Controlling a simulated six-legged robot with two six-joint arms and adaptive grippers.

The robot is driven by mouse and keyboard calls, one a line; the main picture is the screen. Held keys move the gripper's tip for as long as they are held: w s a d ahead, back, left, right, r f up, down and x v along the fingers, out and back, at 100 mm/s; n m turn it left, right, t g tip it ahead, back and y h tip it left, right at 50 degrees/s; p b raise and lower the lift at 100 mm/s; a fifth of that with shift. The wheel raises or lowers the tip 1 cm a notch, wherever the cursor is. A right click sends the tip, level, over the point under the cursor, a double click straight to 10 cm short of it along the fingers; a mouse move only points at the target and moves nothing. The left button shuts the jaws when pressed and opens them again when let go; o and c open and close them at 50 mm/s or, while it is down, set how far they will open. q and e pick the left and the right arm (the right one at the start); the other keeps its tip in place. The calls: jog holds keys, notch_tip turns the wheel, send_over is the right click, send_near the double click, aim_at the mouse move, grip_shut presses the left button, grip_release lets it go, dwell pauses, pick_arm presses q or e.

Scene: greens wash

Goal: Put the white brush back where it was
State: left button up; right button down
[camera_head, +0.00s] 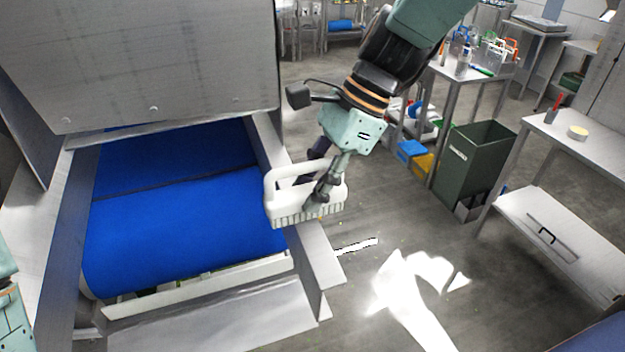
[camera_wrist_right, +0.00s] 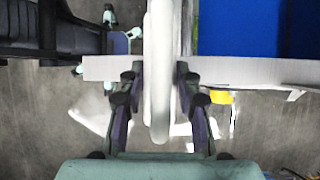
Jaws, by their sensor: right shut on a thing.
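The white brush (camera_head: 284,205) has a loop handle and bristles that point down. My right gripper (camera_head: 323,188) is shut on it and holds it over the right side rail of the blue conveyor belt (camera_head: 190,225). In the right wrist view the brush handle (camera_wrist_right: 158,80) stands between the two fingers of my right gripper (camera_wrist_right: 158,88). I cannot tell whether the bristles touch the rail. At the left edge of the head view a green part of my own body shows, but no left gripper fingers are seen.
A steel hood (camera_head: 150,60) stands over the far part of the belt. A steel table (camera_head: 590,145) with a lower shelf (camera_head: 560,232) is at the right. A dark green bin (camera_head: 470,165) stands behind it. The floor between the rail and the table is open.

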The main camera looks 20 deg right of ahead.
jog(key=shift+s+a+f, duration=0.1)
jog(key=shift+f, duration=0.1)
jog(key=c, duration=0.9)
grip_release()
jog(key=shift+c, duration=0.2)
jog(key=shift+r, duration=0.4)
jog(key=v, duration=1.2)
jog(key=shift+r, duration=0.1)
